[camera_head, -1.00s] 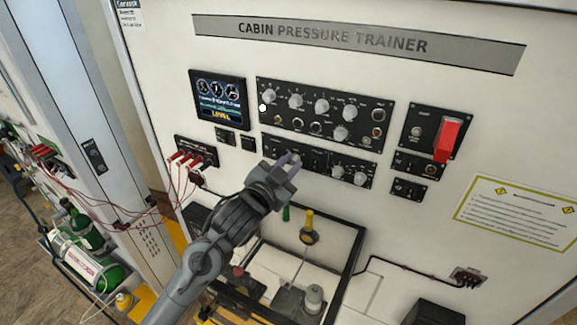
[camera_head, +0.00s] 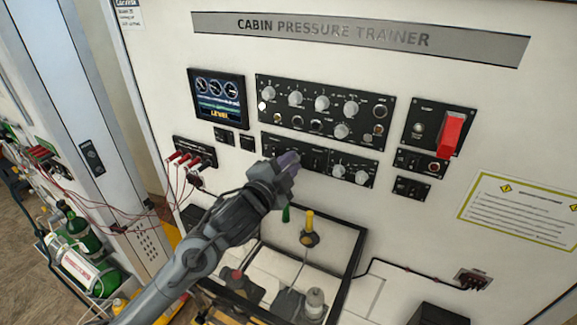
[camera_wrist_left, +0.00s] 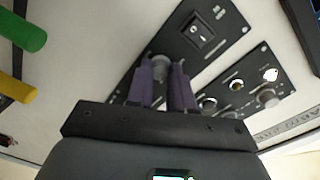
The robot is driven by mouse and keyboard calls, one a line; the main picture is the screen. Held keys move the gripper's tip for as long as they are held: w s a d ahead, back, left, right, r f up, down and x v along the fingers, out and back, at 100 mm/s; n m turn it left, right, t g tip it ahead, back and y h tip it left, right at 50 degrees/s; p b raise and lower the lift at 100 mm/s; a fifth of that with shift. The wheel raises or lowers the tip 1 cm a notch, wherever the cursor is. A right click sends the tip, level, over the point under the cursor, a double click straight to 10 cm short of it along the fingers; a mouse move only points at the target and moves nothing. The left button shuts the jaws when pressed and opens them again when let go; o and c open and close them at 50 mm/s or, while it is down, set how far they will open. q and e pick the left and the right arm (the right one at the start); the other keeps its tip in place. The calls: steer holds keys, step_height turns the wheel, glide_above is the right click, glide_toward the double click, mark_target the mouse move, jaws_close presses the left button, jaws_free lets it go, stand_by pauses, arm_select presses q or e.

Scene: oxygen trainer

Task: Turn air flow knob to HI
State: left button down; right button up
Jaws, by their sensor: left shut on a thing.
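My left gripper (camera_head: 287,160) reaches the left part of the black lower control panel (camera_head: 313,162). In the left wrist view, its two purple fingers (camera_wrist_left: 164,88) are shut on a grey round knob (camera_wrist_left: 161,67), one finger on each side. The knob sits on the black panel beside a rocker switch (camera_wrist_left: 198,35). In the head view the gripper hides this knob. The knob's marking and the HI label cannot be read. My right gripper is not in view.
A larger knob panel (camera_head: 310,88) sits just above, with a screen (camera_head: 217,97) to its left. Two more knobs (camera_head: 349,174) lie right of the gripper. A red switch cover (camera_head: 451,133) is farther right.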

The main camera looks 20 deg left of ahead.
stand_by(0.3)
arm_select(q)
steer(key=c, duration=1)
jaws_free()
steer(key=shift+s, duration=0.2)
steer(key=s+a+b, duration=0.1)
steer(key=s, duration=0.9)
steer(key=shift+s+a, duration=0.15)
steer(key=shift+a, duration=0.05)
steer(key=shift+r, duration=0.15)
